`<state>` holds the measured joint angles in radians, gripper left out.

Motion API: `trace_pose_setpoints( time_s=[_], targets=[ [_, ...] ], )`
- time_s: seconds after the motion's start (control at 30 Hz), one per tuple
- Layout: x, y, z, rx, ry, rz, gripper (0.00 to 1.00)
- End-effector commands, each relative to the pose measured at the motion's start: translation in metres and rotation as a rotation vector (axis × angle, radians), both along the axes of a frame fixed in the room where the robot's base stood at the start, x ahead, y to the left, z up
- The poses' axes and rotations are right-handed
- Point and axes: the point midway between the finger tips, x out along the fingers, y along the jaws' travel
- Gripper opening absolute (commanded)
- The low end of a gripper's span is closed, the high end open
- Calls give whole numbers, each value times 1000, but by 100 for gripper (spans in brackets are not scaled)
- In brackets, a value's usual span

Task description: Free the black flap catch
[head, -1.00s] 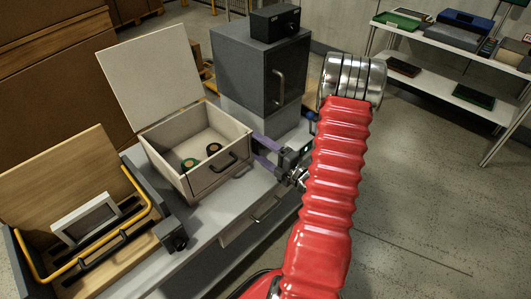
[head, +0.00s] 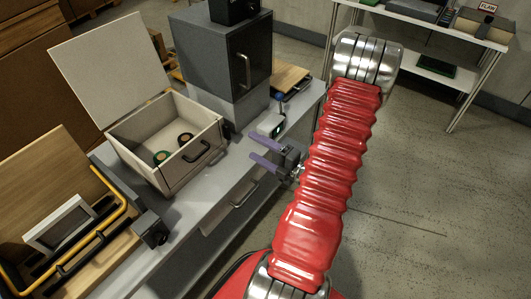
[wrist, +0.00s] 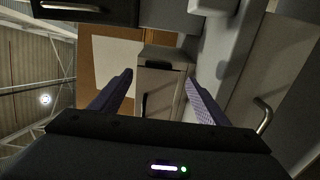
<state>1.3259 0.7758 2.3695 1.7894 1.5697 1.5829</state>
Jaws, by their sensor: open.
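My gripper (head: 252,145) is open and empty, its two purple fingers apart in front of the bench. They also show in the wrist view (wrist: 158,78), pointing toward the pale box (wrist: 170,82). In the head view this box (head: 187,172) has its lid (head: 105,70) raised, a black handle (head: 197,150) on its front and two round items inside. The fingers are right of the box and apart from it. No part is clearly recognisable as the black flap catch. A small black block (head: 150,228) stands at the bench's front left.
A grey cabinet (head: 215,60) stands behind the box. A small pale device (head: 271,123) sits on the bench (head: 218,188) beyond my fingers. A drawer handle (head: 245,193) juts from the bench front. The right floor is clear.

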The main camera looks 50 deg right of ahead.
Motion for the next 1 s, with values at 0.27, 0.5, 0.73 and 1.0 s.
trace_pose_setpoints(
  time_s=[0.27,0.5,0.73,1.0],
  targets=[
    [-27,-1,0,0,0,-3,69],
    [-32,-1,0,0,0,-1,69],
    [-31,-1,0,0,0,-1,69],
    [-31,-1,0,0,0,-1,69]
  ],
)
